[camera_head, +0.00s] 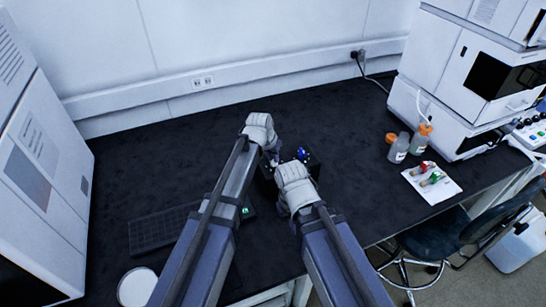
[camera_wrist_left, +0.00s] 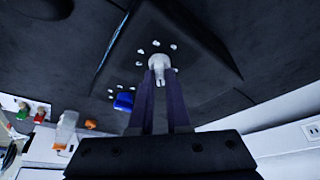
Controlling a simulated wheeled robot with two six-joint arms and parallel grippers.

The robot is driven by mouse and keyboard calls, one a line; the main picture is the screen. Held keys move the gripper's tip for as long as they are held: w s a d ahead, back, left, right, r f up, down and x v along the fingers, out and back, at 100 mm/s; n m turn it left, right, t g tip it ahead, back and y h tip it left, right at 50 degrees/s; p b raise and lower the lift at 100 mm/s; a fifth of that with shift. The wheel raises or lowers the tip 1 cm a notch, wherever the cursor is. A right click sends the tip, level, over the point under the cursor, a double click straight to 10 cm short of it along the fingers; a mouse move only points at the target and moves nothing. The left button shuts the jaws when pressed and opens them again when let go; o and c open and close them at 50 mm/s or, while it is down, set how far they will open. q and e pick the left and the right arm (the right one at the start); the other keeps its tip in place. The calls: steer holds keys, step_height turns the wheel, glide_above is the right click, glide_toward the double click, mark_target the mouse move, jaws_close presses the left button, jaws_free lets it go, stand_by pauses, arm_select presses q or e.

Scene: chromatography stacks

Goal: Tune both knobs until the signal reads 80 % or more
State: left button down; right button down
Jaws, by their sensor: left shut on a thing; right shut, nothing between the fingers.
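A black box (camera_head: 313,166) with two knobs sits mid-table. The blue knob (camera_head: 301,153) stands free near its back edge; it also shows in the left wrist view (camera_wrist_left: 124,101). The pale knob (camera_wrist_left: 158,62), ringed by white dots, is between the fingertips of my left gripper (camera_wrist_left: 163,80), which is shut on it. In the head view, my left gripper (camera_head: 272,154) reaches the box's left side. My right gripper (camera_head: 284,176) is shut and empty over the front of the box, its fingers mostly hidden. I cannot read any signal value.
A dark gridded panel (camera_head: 160,230) with a small green light (camera_head: 245,210) lies front left. A white disc (camera_head: 137,287) is nearer. Bottles (camera_head: 398,148) and a white sheet with vials (camera_head: 445,191) stand right, beside a white instrument stack (camera_head: 450,110). The back table is clear.

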arm_select(q)
steer(key=m, duration=0.1)
steer(key=m+h, duration=0.1)
steer(key=m, duration=0.1)
steer(key=shift+w+a+m+g, duration=0.15)
steer(key=shift+a+m+g, duration=0.05)
steer(key=shift+m+g, duration=0.1)
steer(key=shift+w+a+m+g+h, duration=0.1)
steer(key=shift+m+g+h, duration=0.3)
steer(key=shift+m, duration=0.75)
steer(key=shift+w+m+g+h, duration=0.1)
steer(key=shift+m+g+h, duration=0.25)
steer(key=shift+m, duration=0.8)
steer(key=shift+s, duration=0.1)
steer(key=c, duration=0.9)
jaws_free()
steer(key=p+v, duration=0.7)
steer(key=shift+a+r, duration=0.1)
steer(key=shift+r, duration=0.3)
